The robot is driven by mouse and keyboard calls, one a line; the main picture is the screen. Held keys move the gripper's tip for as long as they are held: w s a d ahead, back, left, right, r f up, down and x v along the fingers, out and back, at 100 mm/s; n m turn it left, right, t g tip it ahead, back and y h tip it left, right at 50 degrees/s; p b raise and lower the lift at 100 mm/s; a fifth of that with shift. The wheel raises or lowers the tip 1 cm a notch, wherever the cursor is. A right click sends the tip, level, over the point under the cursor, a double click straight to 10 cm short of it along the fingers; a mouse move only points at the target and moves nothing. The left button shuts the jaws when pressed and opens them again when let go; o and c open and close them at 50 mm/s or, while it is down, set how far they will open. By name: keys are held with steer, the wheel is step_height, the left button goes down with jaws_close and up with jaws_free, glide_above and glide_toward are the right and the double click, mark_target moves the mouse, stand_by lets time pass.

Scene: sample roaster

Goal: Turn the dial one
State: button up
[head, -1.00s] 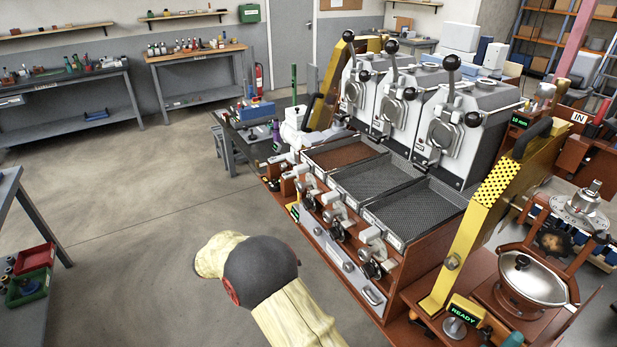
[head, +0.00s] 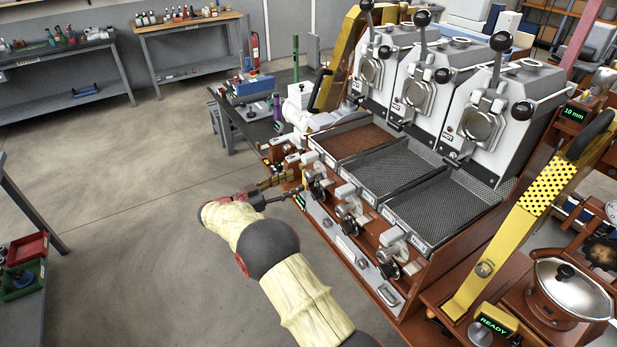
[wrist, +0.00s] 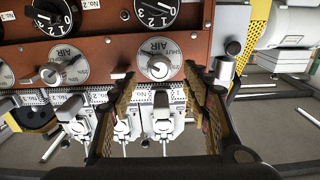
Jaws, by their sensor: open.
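A black numbered dial (wrist: 155,11) with white 1, 2, 3 marks is on the brown panel at the top of the wrist view, partly cut off. A second black dial (wrist: 55,16) is to its left, with a No.2 label (wrist: 86,15) between them. A silver AIR knob (wrist: 158,66) is below the first dial and appears between my fingertips. My gripper (wrist: 160,76) is open and empty, its fingers on either side of that knob in the picture; contact cannot be told. In the head view my gripper (head: 287,186) is at the roaster's front left end.
In the head view, several levers and trays, including a mesh tray (head: 440,210), line the roaster. A yellow post (head: 520,220) stands at right. The floor at left is clear.

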mark_target(306, 178)
steer(key=b+x, duration=0.1)
steer(key=x, duration=0.5)
steer(key=shift+w+d, duration=0.2)
steer(key=shift+d, duration=0.1)
steer(key=shift+c, duration=0.9)
steer(key=c, duration=1)
